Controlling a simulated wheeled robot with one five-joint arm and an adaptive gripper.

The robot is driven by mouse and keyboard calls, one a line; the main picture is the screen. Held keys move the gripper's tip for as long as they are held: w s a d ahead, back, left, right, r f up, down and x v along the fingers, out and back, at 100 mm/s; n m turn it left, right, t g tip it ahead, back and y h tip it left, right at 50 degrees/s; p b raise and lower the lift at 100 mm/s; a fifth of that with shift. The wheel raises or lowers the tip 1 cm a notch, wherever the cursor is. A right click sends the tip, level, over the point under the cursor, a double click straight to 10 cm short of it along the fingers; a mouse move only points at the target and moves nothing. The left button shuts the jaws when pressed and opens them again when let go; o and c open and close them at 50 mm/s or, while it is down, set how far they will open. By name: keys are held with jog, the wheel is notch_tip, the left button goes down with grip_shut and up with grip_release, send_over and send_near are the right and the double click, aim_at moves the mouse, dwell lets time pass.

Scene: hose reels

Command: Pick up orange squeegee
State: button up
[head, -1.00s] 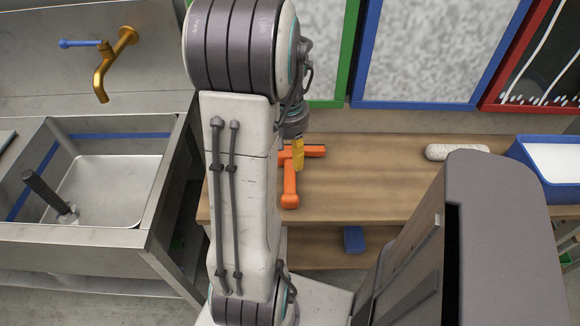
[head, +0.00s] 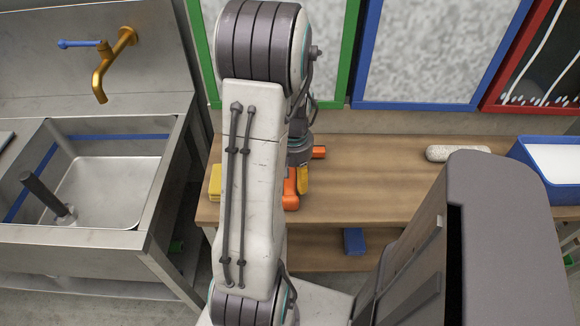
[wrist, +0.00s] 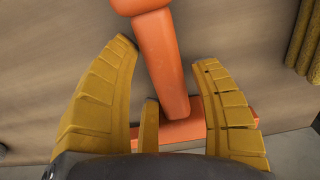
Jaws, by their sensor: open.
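The orange squeegee (head: 290,197) lies on the wooden table, partly hidden behind my arm in the head view. In the head view a yellow finger (head: 302,180) shows beside the squeegee. I cannot tell whether the fingers touch it.
A yellow object (head: 215,182) sits at the table's left end. A speckled pale roll (head: 457,153) and a blue tray (head: 552,160) are at the right. A metal sink (head: 105,185) stands left. The middle of the wooden table (head: 370,180) is clear.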

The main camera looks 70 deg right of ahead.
jog(key=shift+c, duration=0.2)
jog(key=c, duration=0.9)
jog(key=shift+c, duration=0.2)
notch_tip(320, 180, up, 10)
jog(key=shift+r+p, duration=0.1)
jog(key=shift+p, duration=0.55)
